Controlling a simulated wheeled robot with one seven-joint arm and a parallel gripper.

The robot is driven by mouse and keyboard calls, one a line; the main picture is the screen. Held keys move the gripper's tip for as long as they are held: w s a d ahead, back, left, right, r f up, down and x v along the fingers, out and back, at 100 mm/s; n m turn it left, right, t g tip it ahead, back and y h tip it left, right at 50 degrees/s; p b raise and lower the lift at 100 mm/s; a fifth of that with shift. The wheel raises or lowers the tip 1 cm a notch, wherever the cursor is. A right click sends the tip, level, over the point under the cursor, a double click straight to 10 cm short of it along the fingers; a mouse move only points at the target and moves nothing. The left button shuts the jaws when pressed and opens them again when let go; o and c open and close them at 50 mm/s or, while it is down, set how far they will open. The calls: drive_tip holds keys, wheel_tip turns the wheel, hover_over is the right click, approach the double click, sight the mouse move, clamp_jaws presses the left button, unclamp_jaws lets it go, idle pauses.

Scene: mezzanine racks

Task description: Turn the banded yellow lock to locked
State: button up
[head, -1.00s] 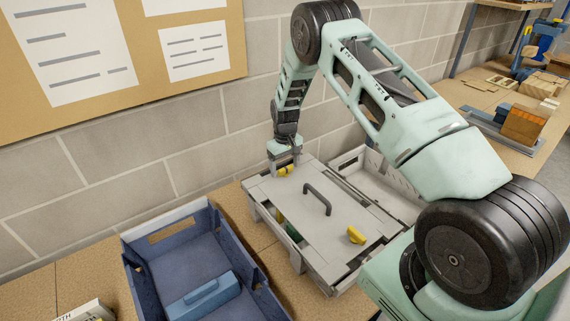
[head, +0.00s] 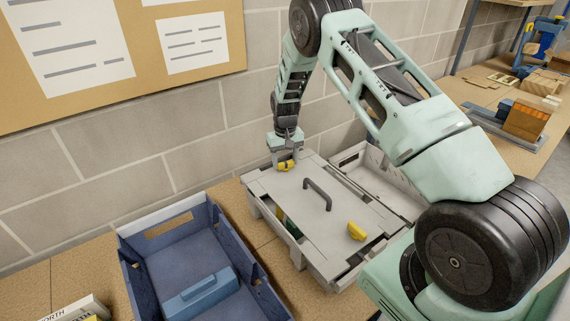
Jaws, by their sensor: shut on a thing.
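A grey case (head: 262,207) with a flat lid (head: 295,209) and a dark bar handle (head: 318,192) stands on the bench. A yellow lock knob (head: 287,166) sits at the lid's far end. My gripper (head: 286,161) points down over this knob and is shut on it, its fingers partly hiding it. A second yellow knob (head: 356,231) sits at the lid's near right end, apart from my gripper. The bands on either knob are too small to make out.
A blue open crate (head: 190,208) with a lighter blue block (head: 200,294) in it stands left of the case. A grey open tray (head: 361,160) lies behind the case, close to my arm. A brick wall rises behind the bench.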

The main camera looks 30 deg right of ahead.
drive_tip(key=m+b, duration=0.2)
drive_tip(key=m, duration=0.1)
drive_tip(key=shift+f+m, duration=0.15)
drive_tip(key=shift+m, duration=0.25)
drive_tip(key=m+b, duration=0.2)
drive_tip(key=m, duration=0.1)
drive_tip(key=shift+m, duration=0.3)
drive_tip(key=m, duration=0.3)
drive_tip(key=shift+s+d+m+b, duration=0.1)
drive_tip(key=shift+m+b, duration=0.2)
drive_tip(key=shift+b, duration=0.1)
drive_tip(key=shift+m, duration=2)
drive_tip(key=o, duration=1.4)
drive_tip(key=shift+s, duration=0.1)
drive_tip(key=shift+r, duration=0.2)
